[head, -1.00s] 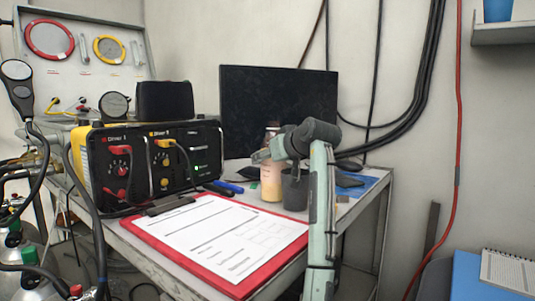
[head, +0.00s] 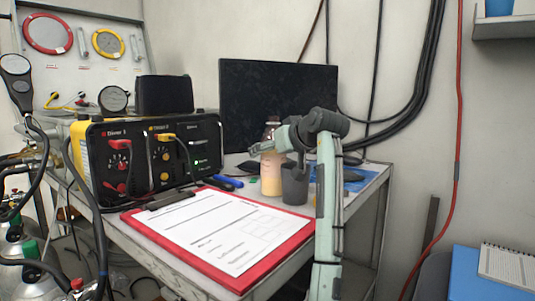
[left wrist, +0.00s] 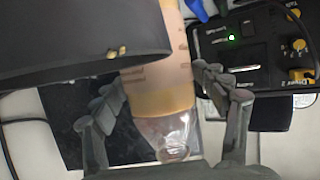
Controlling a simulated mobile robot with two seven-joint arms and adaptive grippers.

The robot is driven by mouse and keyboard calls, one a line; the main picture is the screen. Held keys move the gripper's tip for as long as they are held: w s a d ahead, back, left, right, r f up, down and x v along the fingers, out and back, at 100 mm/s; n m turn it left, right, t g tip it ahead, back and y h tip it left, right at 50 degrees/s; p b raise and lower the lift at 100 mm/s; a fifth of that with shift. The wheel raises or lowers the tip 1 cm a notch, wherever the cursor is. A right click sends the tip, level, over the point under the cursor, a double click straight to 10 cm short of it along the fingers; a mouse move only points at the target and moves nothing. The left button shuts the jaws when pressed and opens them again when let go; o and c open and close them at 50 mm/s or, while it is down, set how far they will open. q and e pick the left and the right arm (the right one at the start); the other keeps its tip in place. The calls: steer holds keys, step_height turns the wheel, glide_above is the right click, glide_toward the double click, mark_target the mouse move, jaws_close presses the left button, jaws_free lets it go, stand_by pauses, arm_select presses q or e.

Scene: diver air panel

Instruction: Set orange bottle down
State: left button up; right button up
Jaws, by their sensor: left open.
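The orange bottle (head: 271,181) stands upright on the table beside the dark cup, with a clear upper part and orange-tan contents. My left gripper (head: 277,150) is at the bottle's upper part in the head view, partly covering it. In the left wrist view the bottle (left wrist: 160,85) lies between the two spread fingers of the left gripper (left wrist: 158,88), with a visible gap at the right finger. The gripper is open. My right gripper is not in view.
A dark cup (head: 295,187) stands close to the right of the bottle; it looms large in the left wrist view (left wrist: 70,40). A red clipboard (head: 238,284) lies in front. The diver panel (head: 148,160) is left, a monitor (head: 275,95) behind.

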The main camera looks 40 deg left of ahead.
arm_select(q)
steer(key=v, duration=1)
steer(key=shift+f, duration=0.1)
